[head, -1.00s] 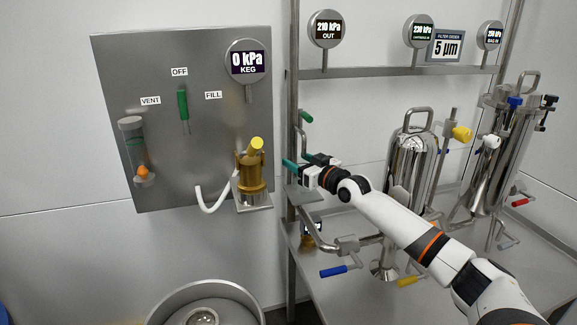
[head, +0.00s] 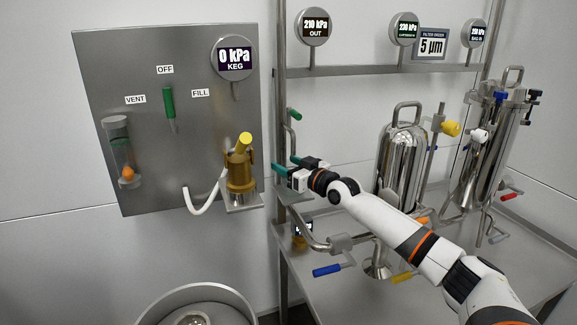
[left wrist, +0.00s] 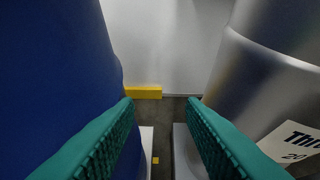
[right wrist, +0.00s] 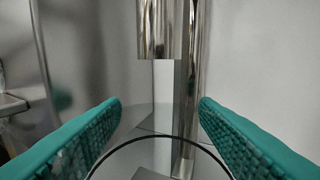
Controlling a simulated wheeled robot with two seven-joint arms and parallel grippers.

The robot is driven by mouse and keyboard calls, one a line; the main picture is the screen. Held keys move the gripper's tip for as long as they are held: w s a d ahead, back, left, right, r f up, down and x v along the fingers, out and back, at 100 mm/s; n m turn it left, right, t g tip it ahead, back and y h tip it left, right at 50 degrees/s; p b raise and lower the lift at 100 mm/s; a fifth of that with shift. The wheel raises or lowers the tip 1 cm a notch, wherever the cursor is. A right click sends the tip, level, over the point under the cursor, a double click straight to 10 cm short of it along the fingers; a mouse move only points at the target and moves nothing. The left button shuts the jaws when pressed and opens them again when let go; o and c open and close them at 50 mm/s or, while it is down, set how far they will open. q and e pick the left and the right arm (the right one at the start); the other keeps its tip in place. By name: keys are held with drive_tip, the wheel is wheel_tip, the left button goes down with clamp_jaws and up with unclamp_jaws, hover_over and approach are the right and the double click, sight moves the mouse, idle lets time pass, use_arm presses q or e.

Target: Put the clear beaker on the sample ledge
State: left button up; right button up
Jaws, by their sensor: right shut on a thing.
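My right gripper (head: 288,165) is beside the upright post of the rack. In the right wrist view its teal fingers (right wrist: 160,112) stand apart around the clear beaker (right wrist: 160,137), whose thin dark rim curves between them. The beaker is see-through and cannot be made out in the head view. A small grey plate (head: 292,194) on the post, just below the gripper, looks like the sample ledge; I cannot tell whether the beaker touches it. My left gripper (left wrist: 160,103) shows only in its wrist view, open and empty.
A bent pipe with a blue-handled valve (head: 327,271) lies below the right gripper. Steel filter housings (head: 402,155) stand to its right. A brass fitting (head: 241,172) is on the panel at left. A blue drum (left wrist: 60,80) and a metal keg (left wrist: 265,80) flank the left gripper.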

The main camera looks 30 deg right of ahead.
drive_tip(key=o, duration=1.1)
drive_tip(key=shift+o, duration=0.2)
drive_tip(key=shift+r, duration=0.15)
drive_tip(key=s, duration=0.1)
drive_tip(key=s+p, duration=0.2)
drive_tip(key=shift+s+d, duration=0.25)
drive_tip(key=shift+s, duration=0.05)
use_arm(q)
drive_tip(key=s+a+f+g+y, duration=0.1)
drive_tip(key=s+a+f+g, duration=0.1)
drive_tip(key=s+g, duration=0.2)
drive_tip(key=s+a+f+g+y+p, duration=0.1)
drive_tip(key=s+a+f+g, duration=0.1)
drive_tip(key=s, duration=0.5)
drive_tip(key=shift+s+f+g+p, duration=0.35)
drive_tip(key=shift+f+g, duration=0.35)
drive_tip(key=shift+g, duration=0.4)
use_arm(e)
drive_tip(key=s+d, duration=0.1)
drive_tip(key=s, duration=0.7)
drive_tip(key=shift+s+d, duration=0.15)
